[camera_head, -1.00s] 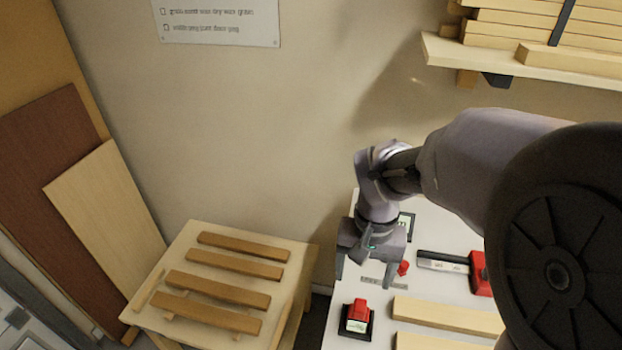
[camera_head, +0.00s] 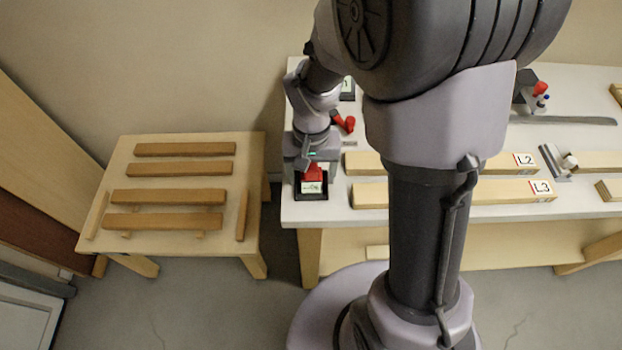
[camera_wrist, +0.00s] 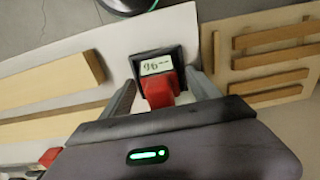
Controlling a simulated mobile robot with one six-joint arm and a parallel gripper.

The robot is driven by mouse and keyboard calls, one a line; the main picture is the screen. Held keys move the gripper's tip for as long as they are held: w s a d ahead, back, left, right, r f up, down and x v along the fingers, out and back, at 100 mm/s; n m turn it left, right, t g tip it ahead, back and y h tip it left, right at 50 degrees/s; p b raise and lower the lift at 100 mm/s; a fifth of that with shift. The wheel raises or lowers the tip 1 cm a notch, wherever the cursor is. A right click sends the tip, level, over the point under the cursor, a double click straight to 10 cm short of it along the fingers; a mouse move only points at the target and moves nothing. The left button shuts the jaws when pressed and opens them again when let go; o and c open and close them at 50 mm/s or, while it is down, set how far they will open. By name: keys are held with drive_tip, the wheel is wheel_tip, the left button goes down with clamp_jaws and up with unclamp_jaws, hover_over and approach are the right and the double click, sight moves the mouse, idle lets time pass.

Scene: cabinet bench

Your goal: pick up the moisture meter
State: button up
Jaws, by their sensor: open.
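A red block-shaped device, which looks like the moisture meter (camera_head: 312,174), is at the left end of the white bench, on a black base with a pale display or label panel. My gripper (camera_head: 312,163) is directly over it, pointing down. In the wrist view the red body (camera_wrist: 160,89) lies between the two spread fingers of my gripper (camera_wrist: 164,84), and the pale panel with dark digits is beyond it. The fingers are open, with a gap visible on the right side. Whether the left finger touches the red body I cannot tell.
Another red tool (camera_head: 345,124) lies just behind on the white bench (camera_head: 325,218). Pale boards marked L2 and L3 (camera_head: 535,188) lie to the right. A low wooden table (camera_head: 122,172) with several brown strips stands at left, separated by a gap.

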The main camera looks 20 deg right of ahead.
sight(313, 166)
drive_tip(key=shift+s, duration=0.1)
drive_tip(key=shift+r, duration=0.1)
clamp_jaws()
drive_tip(key=shift+r, duration=0.1)
drive_tip(key=shift+r+p, duration=0.25)
drive_tip(key=shift+p, duration=0.1)
wheel_tip(313, 166, up, 3)
drive_tip(key=shift+s+d+r+p, duration=0.1)
drive_tip(key=shift+d+r+p, duration=0.05)
drive_tip(key=shift+p, duration=0.8)
drive_tip(key=s+d+r+p, duration=0.1)
drive_tip(key=s+d+p, duration=0.1)
drive_tip(key=s+d, duration=0.8)
drive_tip(key=shift+s+d+p, duration=0.2)
drive_tip(key=shift+s+p, duration=0.1)
drive_tip(key=shift+s, duration=0.5)
